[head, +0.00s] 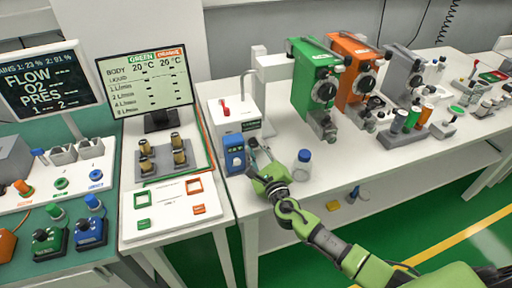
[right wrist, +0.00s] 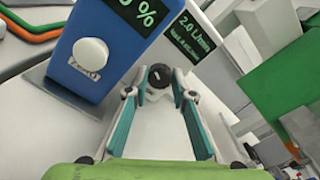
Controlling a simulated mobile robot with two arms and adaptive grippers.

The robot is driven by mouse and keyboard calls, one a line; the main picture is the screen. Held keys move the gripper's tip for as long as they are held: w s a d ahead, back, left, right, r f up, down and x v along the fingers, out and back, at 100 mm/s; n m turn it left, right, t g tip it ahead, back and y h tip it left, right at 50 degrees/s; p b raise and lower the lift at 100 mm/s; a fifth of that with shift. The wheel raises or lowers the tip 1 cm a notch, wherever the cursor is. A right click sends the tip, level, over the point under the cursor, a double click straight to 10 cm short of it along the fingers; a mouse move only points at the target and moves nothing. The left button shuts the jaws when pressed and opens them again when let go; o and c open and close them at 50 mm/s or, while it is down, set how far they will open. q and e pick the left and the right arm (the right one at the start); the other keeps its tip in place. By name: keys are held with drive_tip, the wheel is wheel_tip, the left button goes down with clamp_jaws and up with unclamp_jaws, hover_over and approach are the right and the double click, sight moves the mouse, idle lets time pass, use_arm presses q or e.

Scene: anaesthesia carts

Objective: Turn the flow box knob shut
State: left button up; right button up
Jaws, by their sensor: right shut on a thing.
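The flow box (head: 229,112) is a white box at the left end of the white table, with a small dark display low on its front. In the right wrist view its display (right wrist: 195,38) reads 2.0 L/min. Its small black knob (right wrist: 158,77) shows below the display with a light mark on its face. My right gripper (right wrist: 160,79) is shut on the knob, one fingertip on each side. In the head view my right gripper (head: 258,148) reaches the front of the box and hides the knob. My left gripper is not in view.
A blue meter (head: 234,158) with a white Zero button (right wrist: 90,55) stands close left of my right gripper. A blue-capped jar (head: 302,165) stands just right of it. Green (head: 317,88) and orange (head: 352,70) vaporizers stand behind, to the right. The front table area is mostly clear.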

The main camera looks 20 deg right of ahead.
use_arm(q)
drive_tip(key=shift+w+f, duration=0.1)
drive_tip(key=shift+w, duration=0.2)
use_arm(e)
drive_tip(key=shift+m, duration=0.3)
drive_tip(key=shift+f, duration=0.1)
drive_tip(key=m+b, duration=0.2)
drive_tip(key=m, duration=0.2)
drive_tip(key=m+b, duration=0.1)
drive_tip(key=m, duration=0.4)
drive_tip(key=shift+d, duration=0.1)
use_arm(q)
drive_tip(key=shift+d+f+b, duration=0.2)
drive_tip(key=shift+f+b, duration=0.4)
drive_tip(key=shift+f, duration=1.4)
use_arm(e)
drive_tip(key=shift+m, duration=1.8)
drive_tip(key=o, duration=1.1)
drive_tip(key=shift+w, duration=0.1)
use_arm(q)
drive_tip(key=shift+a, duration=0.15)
